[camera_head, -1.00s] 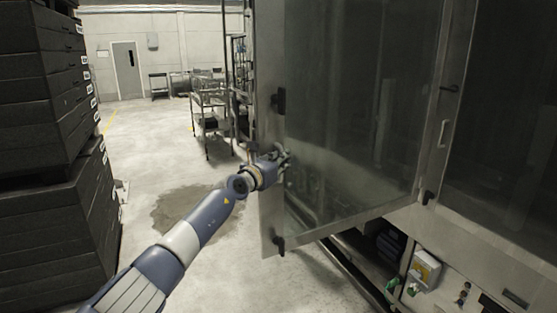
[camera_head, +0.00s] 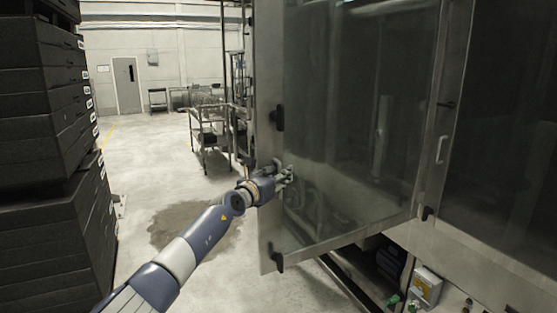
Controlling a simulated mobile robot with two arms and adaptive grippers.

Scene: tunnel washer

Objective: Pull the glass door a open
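A large glass door (camera_head: 345,120) in a metal frame fills the middle of the head view. It stands at an angle to the machine, with its left edge standing out and black fittings at that edge. My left gripper (camera_head: 287,176) is at the door's lower left part, overlapping the frame's inner edge and the glass. Its fingers are small and blend with the glass, so I cannot tell whether they touch it or hold anything. My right gripper is not in view.
A second glass panel (camera_head: 510,130) with a handle (camera_head: 441,150) is at right. A grey box (camera_head: 426,287) sits below. Black stacked crates (camera_head: 50,150) stand at left. A trolley (camera_head: 210,135) stands behind the door. The floor between is clear, with a damp patch (camera_head: 190,225).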

